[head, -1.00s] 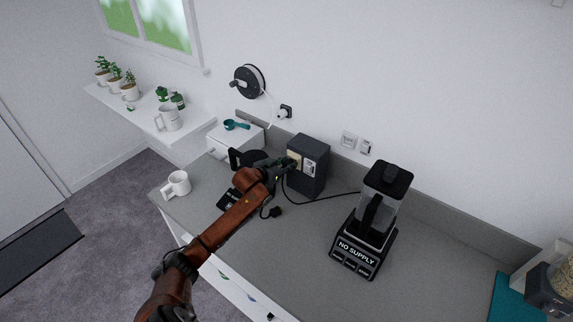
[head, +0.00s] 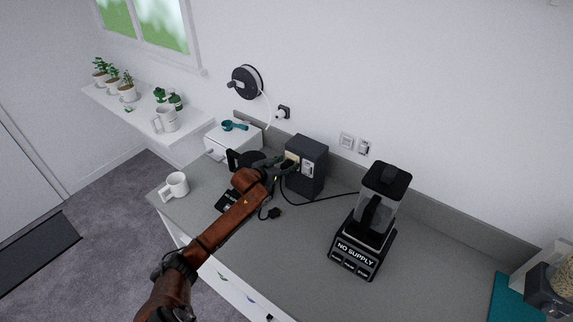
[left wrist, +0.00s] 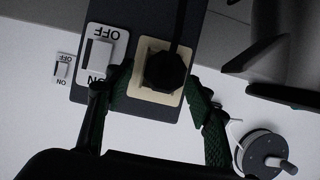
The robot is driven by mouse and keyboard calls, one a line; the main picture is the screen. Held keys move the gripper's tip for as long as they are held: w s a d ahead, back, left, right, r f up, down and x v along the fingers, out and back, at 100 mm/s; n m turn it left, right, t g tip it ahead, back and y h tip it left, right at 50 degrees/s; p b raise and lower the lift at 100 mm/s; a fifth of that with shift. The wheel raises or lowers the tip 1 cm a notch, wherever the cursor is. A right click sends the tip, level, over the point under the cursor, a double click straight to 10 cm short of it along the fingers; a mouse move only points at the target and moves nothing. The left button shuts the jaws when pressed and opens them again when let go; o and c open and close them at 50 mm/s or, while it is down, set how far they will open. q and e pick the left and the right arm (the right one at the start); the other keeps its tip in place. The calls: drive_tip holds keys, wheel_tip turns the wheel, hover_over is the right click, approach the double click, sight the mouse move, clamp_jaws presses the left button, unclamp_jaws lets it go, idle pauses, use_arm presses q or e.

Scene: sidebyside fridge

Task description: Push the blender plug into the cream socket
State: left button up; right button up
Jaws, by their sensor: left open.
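The cream socket (left wrist: 152,96) is on the face of a dark box (head: 306,165) against the wall. In the left wrist view a black plug (left wrist: 165,70) sits at the socket, its cable running up the picture. I cannot tell how deep it is in. My left gripper (head: 284,166) is at the box face. In the wrist view its green-padded fingers (left wrist: 160,74) are open, one on each side of the plug, with gaps. A cable (head: 325,198) runs from the box area to the blender (head: 379,212), whose base reads "NO SUPPLY". My right gripper is out of view.
An ON/OFF switch (left wrist: 101,52) is beside the socket. A cord reel (head: 245,82) hangs on the wall. The front middle counter is clear.

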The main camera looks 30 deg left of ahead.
use_arm(q)
drive_tip(key=v, duration=1.2)
idle(0.3)
